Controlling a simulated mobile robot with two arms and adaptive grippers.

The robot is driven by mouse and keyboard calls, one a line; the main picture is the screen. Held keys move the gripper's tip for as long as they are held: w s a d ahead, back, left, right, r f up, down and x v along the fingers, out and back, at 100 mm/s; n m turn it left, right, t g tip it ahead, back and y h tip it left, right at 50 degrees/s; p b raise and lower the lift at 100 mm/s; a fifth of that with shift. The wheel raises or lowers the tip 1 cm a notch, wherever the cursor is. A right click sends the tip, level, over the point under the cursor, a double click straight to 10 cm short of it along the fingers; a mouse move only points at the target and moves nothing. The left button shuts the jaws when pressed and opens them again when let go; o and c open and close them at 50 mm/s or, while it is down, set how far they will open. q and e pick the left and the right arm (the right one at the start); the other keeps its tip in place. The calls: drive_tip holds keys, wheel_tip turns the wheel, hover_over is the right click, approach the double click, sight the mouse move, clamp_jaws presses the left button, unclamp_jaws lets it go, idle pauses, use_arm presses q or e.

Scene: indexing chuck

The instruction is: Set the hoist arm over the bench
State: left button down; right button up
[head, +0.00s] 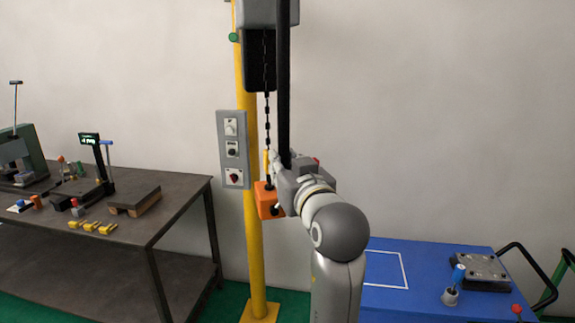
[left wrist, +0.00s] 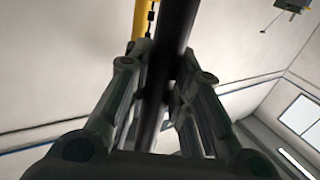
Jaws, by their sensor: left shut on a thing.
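The hoist's yellow post (head: 256,250) stands on a floor plate between the bench and a blue table. The hoist arm itself is not clearly seen. A chain (head: 268,130) drops to an orange hook block (head: 266,200). A long black bar (head: 284,80) hangs upright beside the chain. My left gripper (head: 284,165) is shut around its lower part; the bar (left wrist: 172,45) runs up between the fingers (left wrist: 160,85) in the left wrist view. The bench (head: 150,205) is at left.
A grey control box (head: 233,150) is fixed on the post. The bench carries a machine, a small display and several small parts. The blue table (head: 425,258) at right carries a metal plate (head: 482,271) and a blue-handled tool (head: 453,285), with a black handle at its right end.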

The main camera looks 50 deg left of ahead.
sight(286, 115)
use_arm(q)
drive_tip(key=c, duration=1.7)
unclamp_jaws()
drive_tip(key=shift+r, duration=0.2)
drive_tip(key=o, duration=0.4)
drive_tip(key=shift+a+f, duration=0.1)
drive_tip(key=shift+f, duration=0.05)
drive_tip(key=shift+r, duration=5)
